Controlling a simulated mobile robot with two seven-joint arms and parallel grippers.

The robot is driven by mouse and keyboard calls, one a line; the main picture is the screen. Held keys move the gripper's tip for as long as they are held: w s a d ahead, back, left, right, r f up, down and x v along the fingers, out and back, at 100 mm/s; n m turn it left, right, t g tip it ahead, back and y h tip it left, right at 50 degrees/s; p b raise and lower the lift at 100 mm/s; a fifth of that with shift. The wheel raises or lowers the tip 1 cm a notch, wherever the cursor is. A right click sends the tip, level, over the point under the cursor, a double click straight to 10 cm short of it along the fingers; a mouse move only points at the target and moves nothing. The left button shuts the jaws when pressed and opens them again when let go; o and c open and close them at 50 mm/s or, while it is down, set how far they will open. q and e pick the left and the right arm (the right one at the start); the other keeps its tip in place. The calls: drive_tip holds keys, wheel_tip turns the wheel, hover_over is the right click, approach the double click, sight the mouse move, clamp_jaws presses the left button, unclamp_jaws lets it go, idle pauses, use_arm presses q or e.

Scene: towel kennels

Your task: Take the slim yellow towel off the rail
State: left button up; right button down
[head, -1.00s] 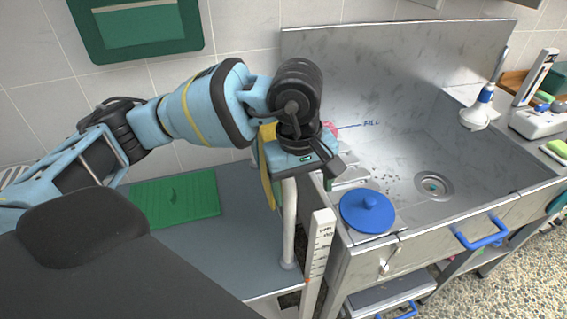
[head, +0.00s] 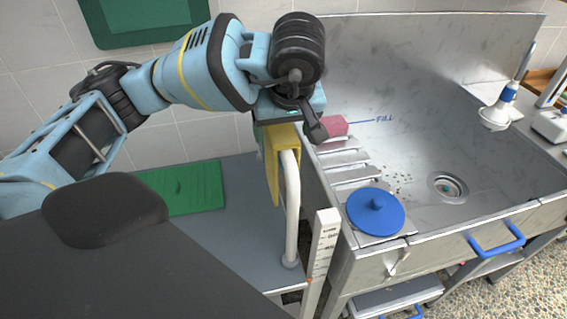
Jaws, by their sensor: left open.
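The slim yellow towel (head: 272,172) hangs over the top of the pale rail (head: 292,215), left of the steel sink. Its long side hangs down the rail's left. My left gripper (head: 291,128) is directly above the top of the towel, at the rail's upper end. One dark finger shows to the right of the towel's top; the other is mostly hidden behind the wrist and towel. The jaws are open, and I cannot tell whether the towel's top lies between them. My right gripper is not in view.
A white marked post (head: 322,255) stands in front of the rail. A green mat (head: 190,188) lies to the left.

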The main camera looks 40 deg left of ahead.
use_arm(q)
drive_tip(key=x, duration=0.4)
drive_tip(key=shift+w+a, duration=0.1)
drive_tip(key=shift+a, duration=0.25)
drive_tip(key=shift+w+f, duration=0.1)
drive_tip(key=shift+f, duration=0.25)
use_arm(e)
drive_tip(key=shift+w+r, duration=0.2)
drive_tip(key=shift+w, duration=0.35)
use_arm(q)
drive_tip(key=shift+f, duration=0.1)
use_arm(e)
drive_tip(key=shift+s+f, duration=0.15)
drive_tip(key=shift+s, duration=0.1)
use_arm(q)
drive_tip(key=shift+f, duration=0.15)
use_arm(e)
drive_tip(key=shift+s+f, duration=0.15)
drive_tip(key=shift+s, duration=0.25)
use_arm(q)
drive_tip(key=shift+c, duration=0.2)
drive_tip(key=c, duration=1.3)
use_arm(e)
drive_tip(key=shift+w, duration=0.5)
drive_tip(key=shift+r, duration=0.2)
